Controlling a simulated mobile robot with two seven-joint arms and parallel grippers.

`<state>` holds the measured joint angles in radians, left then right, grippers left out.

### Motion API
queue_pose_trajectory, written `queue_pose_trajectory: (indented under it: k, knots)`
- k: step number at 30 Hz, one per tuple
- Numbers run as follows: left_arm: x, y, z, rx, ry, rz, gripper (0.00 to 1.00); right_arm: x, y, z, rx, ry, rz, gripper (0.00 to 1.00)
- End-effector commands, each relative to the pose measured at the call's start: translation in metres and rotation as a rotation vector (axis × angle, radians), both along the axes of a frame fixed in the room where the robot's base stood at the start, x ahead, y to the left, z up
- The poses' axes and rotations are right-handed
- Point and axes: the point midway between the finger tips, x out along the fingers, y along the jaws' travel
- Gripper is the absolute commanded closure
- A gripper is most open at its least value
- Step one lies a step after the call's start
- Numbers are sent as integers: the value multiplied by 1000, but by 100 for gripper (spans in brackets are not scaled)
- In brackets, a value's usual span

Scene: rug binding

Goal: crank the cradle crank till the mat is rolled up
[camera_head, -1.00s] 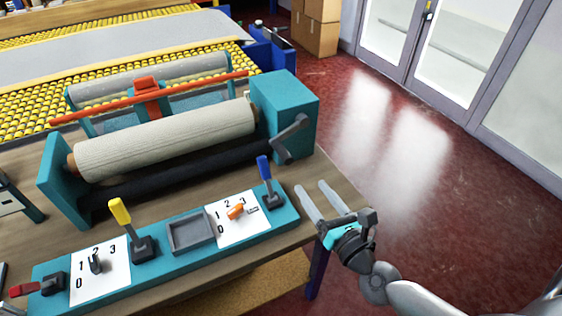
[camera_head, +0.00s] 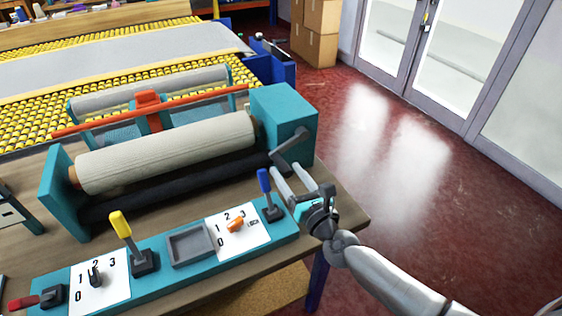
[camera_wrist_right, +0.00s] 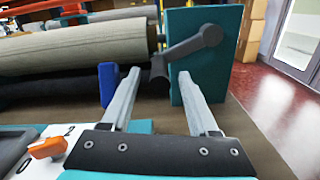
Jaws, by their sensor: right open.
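The cradle crank (camera_head: 290,147) is a dark grey arm on the teal end box (camera_head: 287,112) of the cradle. In the right wrist view the crank (camera_wrist_right: 190,45) slopes down left from its hub to a knob. The mat (camera_head: 165,152) is a cream roll lying across the cradle above a dark roller. My right gripper (camera_head: 286,176) is open and empty. Its fingers point at the crank's lower end, beside the blue lever; in the right wrist view the knob shows beyond and between the fingertips (camera_wrist_right: 158,78). I cannot tell whether they touch it. My left gripper is out of view.
A teal control panel (camera_head: 190,276) with a yellow lever (camera_head: 121,225), a blue lever (camera_head: 264,182) and an orange knob (camera_head: 236,226) lies along the front of the wooden table. The blue lever stands close to my right fingers. Red floor is open to the right.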

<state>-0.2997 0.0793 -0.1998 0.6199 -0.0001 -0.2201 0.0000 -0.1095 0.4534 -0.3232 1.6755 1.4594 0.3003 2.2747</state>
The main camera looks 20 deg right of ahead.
Motion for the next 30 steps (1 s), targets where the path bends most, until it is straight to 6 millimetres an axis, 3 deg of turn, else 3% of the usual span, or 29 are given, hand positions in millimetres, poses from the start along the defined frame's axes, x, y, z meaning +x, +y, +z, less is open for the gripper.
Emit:
queue_pose_trajectory:
  k: [9,22,30]
  knots:
    - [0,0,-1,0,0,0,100,36,3,0,0,0,1,39]
    - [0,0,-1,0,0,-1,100,42,4,0,0,1,1,39]
    - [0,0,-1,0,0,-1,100,41,3,0,0,1,0,70]
